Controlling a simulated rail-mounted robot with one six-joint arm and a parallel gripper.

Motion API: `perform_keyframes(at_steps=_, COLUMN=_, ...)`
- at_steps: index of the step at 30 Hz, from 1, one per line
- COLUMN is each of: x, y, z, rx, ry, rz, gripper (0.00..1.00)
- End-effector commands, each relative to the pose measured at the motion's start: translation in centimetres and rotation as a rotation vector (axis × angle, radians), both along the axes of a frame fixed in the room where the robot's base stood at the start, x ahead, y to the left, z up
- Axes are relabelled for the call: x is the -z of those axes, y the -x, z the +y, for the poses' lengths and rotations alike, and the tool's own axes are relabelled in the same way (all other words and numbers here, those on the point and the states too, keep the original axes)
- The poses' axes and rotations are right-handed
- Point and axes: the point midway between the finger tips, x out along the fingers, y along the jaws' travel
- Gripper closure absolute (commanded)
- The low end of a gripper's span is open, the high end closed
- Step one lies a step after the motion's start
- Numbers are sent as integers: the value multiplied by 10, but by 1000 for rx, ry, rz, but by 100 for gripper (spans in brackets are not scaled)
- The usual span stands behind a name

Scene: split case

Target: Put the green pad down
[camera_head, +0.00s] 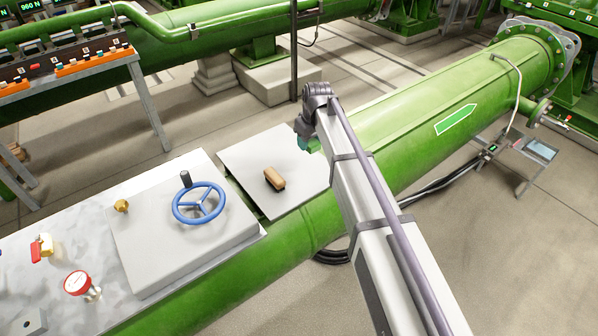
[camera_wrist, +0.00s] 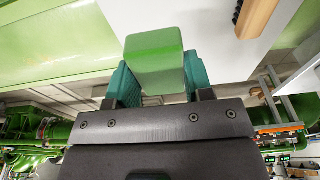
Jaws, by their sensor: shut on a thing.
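The green pad (camera_wrist: 154,50) is a green block with rounded edges, held between the two teal fingers of my gripper (camera_wrist: 154,80) in the wrist view. In the head view my gripper (camera_head: 307,146) is at the right edge of the flat white plate (camera_head: 250,155), beside the big green pipe. The pad is mostly hidden by the arm there. The height of the pad above the plate is hard to judge.
A brown block (camera_head: 274,179) lies on the white plate; it also shows in the wrist view (camera_wrist: 257,16). Left of it are a blue handwheel (camera_head: 199,203), a brass fitting (camera_head: 121,206) and a red gauge (camera_head: 78,283). The plate around the brown block is bare.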

Motion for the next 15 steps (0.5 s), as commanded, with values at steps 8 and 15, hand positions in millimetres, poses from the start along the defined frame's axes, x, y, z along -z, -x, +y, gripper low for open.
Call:
perform_keyframes(at_steps=8, x=65, y=0, z=0, rx=0, ry=0, rz=0, gripper=72)
perform_keyframes(at_steps=15, x=86, y=0, z=0, rx=0, ry=0, rz=0, gripper=72)
